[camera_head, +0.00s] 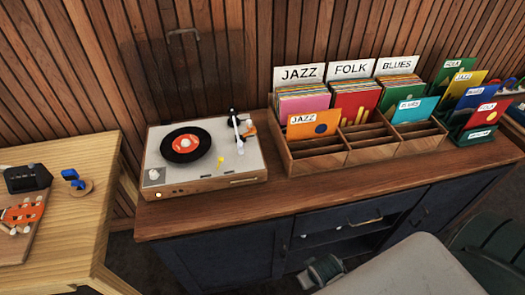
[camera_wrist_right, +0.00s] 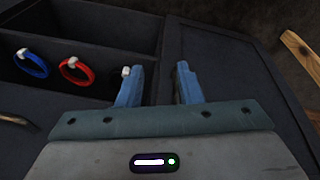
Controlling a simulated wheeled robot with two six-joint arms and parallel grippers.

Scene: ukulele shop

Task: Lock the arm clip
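The turntable (camera_head: 203,178) sits on the left part of the dark cabinet, its clear lid raised. A black record with an orange label (camera_head: 186,145) lies on its platter. The tonearm (camera_head: 236,130) is at the right side of the deck, off the record. The arm clip is too small to make out as locked or unlocked. My right gripper (camera_wrist_right: 160,80) is open and empty in the right wrist view, in front of the cabinet's open shelf and well below the turntable. My left gripper is not in view.
A wooden record crate (camera_head: 365,146) with labelled sleeves stands right of the turntable. A wooden bench (camera_head: 80,235) with a ukulele headstock is at left. Blue (camera_wrist_right: 31,63) and red (camera_wrist_right: 75,70) coils lie in the shelf. The cabinet top's front strip is clear.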

